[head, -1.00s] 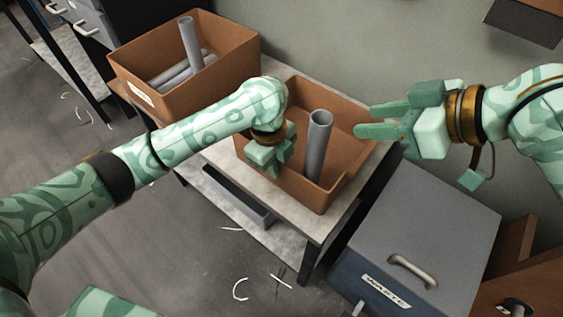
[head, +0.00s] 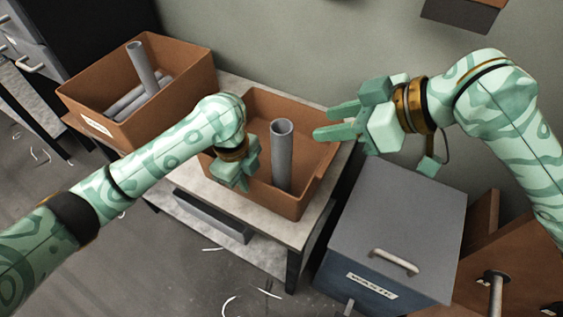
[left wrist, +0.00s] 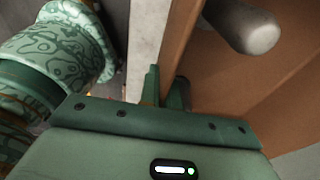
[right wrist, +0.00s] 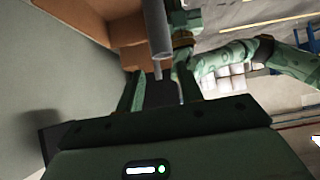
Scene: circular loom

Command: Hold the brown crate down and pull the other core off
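The near brown crate (head: 291,207) sits on a table with one grey core (head: 282,160) standing upright in it. My left gripper (head: 235,180) is at the crate's front left wall. In the left wrist view its fingers (left wrist: 166,88) are close together on the crate's rim (left wrist: 182,40), and the core's end (left wrist: 243,25) is at the top right. My right gripper (head: 325,122) is open and empty, above the crate's right side and apart from the core. In the right wrist view the core (right wrist: 157,30) lies ahead, between the spread fingers (right wrist: 160,88).
A second brown crate (head: 170,112) to the left holds several grey cores (head: 143,68), one standing tilted. A grey bin (head: 400,210) marked WASTE stands right of the table. A wall rises behind. The table (head: 270,225) has little free top.

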